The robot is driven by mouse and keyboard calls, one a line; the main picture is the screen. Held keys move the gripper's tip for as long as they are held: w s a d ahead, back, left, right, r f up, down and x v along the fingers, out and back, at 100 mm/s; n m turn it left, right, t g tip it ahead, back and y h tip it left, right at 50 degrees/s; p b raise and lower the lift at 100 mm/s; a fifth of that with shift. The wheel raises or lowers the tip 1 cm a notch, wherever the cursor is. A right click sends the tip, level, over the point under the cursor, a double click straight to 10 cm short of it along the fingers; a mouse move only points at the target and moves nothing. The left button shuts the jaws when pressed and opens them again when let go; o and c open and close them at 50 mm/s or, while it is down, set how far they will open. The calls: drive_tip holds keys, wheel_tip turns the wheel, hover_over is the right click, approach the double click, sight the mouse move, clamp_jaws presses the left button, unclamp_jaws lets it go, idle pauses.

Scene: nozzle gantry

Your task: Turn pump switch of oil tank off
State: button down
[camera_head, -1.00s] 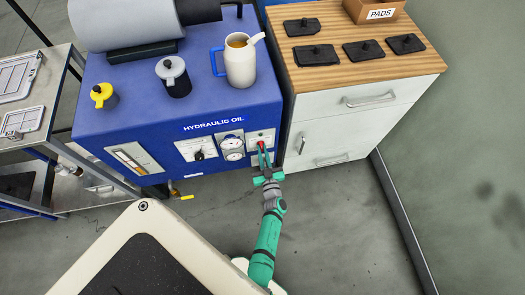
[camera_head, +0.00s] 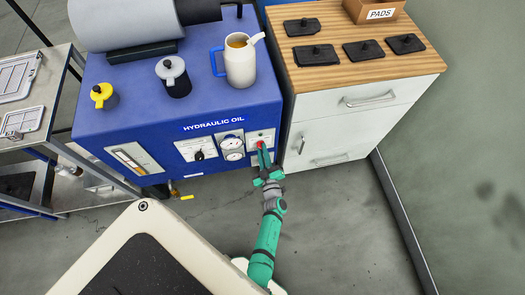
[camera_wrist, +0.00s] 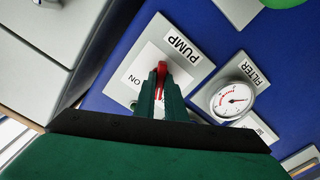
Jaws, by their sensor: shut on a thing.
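The blue hydraulic oil tank (camera_head: 130,125) stands at the centre left of the head view. Its pump panel is on the front face at the right end; in the wrist view the panel (camera_wrist: 190,64) reads "PUMP", with "ON" beside the switch. The red pump switch (camera_wrist: 161,72) shows between the fingers in the wrist view and as a small red spot in the head view (camera_head: 260,144). My gripper (camera_head: 263,152) is at the panel, its green fingers (camera_wrist: 160,92) shut on the red switch. The fingers hide the switch's lower part and part of the panel.
A white cabinet (camera_head: 350,125) with a wooden top stands close to the right of the panel. A filter gauge (camera_wrist: 232,100) sits beside the pump panel. A white jug (camera_head: 240,65) and two capped containers stand on the tank. Open floor lies in front.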

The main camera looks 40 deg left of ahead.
drive_tip(key=c, duration=1.8)
unclamp_jaws()
drive_tip(key=v, duration=1.1)
